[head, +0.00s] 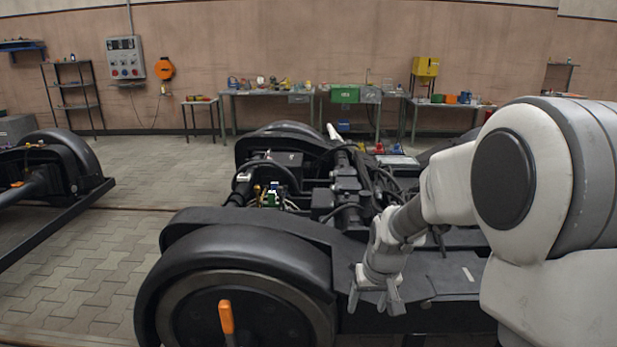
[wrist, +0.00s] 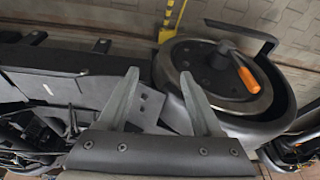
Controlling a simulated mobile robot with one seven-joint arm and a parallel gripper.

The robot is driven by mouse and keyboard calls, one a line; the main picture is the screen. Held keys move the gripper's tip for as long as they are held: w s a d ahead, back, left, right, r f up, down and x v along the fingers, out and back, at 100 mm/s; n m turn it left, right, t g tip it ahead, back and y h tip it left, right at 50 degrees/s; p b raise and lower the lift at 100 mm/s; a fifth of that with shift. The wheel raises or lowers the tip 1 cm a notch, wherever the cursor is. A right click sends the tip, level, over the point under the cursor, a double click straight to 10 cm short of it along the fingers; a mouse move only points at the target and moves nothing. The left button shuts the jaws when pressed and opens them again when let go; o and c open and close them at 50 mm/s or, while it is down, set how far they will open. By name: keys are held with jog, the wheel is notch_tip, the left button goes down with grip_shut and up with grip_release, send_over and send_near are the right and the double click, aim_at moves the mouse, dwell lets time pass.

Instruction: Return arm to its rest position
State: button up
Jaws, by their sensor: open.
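My gripper (head: 376,298) hangs from my arm in front of the near bogie (head: 250,232), pointing down at the bogie's side frame. In the wrist view my gripper (wrist: 164,82) shows two grey fingers spread apart with nothing between them. The bogie's black frame (wrist: 70,87) lies beyond the fingers, and its wheel (wrist: 225,75) is to the right. My arm fills the right side of the head view and hides part of the bogie there.
An orange-handled tool (head: 227,316) sits at the near wheel; its handle also shows in the wrist view (wrist: 247,78). A second bogie (head: 55,180) stands at the left. Workbenches (head: 270,92) line the back wall. Paved floor between the bogies is clear.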

jog(key=s+d+r+t, duration=0.1)
jog(key=s+r, duration=0.7)
jog(key=s, duration=0.4)
jog(key=s+d+r+t, duration=0.1)
jog(key=s+r, duration=0.7)
jog(key=s, duration=0.3)
notch_tip(320, 180, up, 21)
jog(key=p, duration=2.1)
jog(key=shift+s+a+f+m+h, duration=0.2)
jog(key=shift+s+a+m+h, duration=0.1)
jog(key=shift+s, duration=0.15)
jog(key=shift+f, duration=0.15)
